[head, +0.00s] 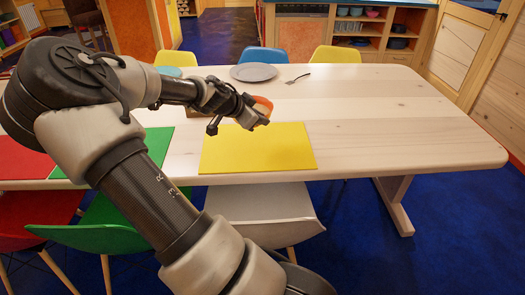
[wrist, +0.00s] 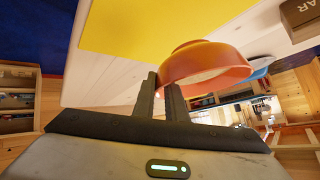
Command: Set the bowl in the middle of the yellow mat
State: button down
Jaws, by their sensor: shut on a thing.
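The orange bowl (head: 263,103) is held in my gripper (head: 252,114), with its wall between the fingers. In the wrist view the bowl (wrist: 208,62) hangs beside the two dark fingers (wrist: 163,98), which are shut on its rim. The yellow mat (head: 258,150) lies flat and bare at the near side of the table. In the head view the bowl appears just beyond the mat's far edge, raised off the table. The yellow mat also fills the top of the wrist view (wrist: 150,25). Most of the bowl is hidden by my gripper in the head view.
A grey plate (head: 254,72) and a fork (head: 298,78) lie farther back on the pale wooden table (head: 400,130). A green mat (head: 158,145) and a red mat (head: 20,160) lie to the left, partly behind my arm. The table's right side is clear. Chairs stand around it.

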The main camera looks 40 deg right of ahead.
jog(key=shift+s+d+f, duration=0.15)
jog(key=shift+d, duration=0.4)
jog(key=shift+s+d+f+g, duration=0.1)
jog(key=shift+d+f+g, duration=0.1)
jog(key=shift+g, duration=0.1)
jog(key=b, duration=0.3)
send_over(265, 155)
notch_tip(265, 155, down, 10)
jog(key=shift+r, duration=0.25)
jog(key=shift+m, duration=0.3)
jog(key=c, duration=1.8)
grip_release()
